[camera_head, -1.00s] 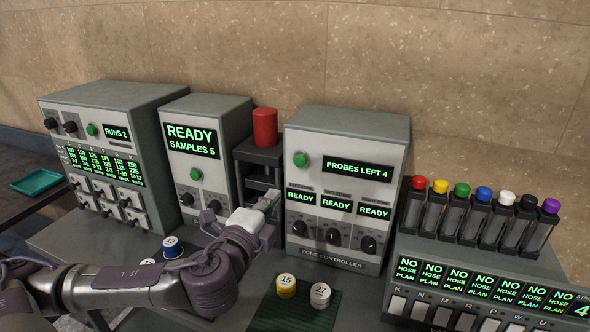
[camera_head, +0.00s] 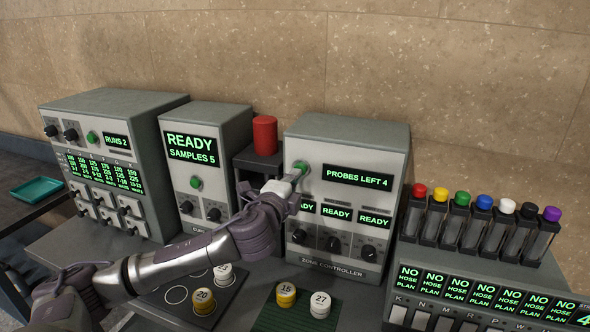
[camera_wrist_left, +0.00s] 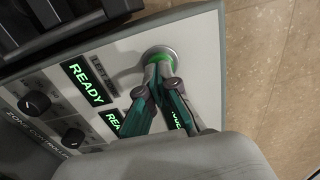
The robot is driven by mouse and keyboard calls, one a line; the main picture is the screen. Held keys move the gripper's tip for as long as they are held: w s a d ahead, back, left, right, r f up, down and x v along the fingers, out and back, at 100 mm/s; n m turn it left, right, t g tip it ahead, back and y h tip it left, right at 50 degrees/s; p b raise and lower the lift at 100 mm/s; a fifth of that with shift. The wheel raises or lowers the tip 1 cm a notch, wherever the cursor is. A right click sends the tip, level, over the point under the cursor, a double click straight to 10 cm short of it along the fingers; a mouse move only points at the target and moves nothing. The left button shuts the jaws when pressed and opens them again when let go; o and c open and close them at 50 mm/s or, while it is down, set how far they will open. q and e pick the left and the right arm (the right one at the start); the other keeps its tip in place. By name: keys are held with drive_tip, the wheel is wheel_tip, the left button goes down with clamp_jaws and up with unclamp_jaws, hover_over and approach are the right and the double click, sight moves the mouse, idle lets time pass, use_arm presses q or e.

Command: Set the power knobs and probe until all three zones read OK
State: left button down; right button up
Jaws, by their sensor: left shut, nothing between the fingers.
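The zone controller (camera_head: 348,160) stands in the middle and reads PROBES LEFT 4. Its zone displays (camera_head: 337,214) read READY where visible; my gripper partly covers the left one. Three dark power knobs (camera_head: 333,243) sit below them. The green button (camera_wrist_left: 160,57) is at the upper left of the panel. My left gripper (camera_head: 300,168) is shut and empty, its fingertips at the green button, which they partly cover in the head view. In the left wrist view the fingertips (camera_wrist_left: 156,70) overlap the button's lower edge; I cannot tell whether it is pressed. My right gripper is not in view.
A READY, SAMPLES 5 unit (camera_head: 205,160) and a RUNS 2 unit (camera_head: 110,160) stand to the left. A red cylinder (camera_head: 265,135) is on a dark stand beside the controller. Numbered pucks (camera_head: 286,294) lie in front. A hose panel (camera_head: 480,280) is at right.

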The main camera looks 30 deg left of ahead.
use_arm(q)
drive_tip(key=shift+w, duration=0.4)
drive_tip(key=shift+w+a, duration=0.1)
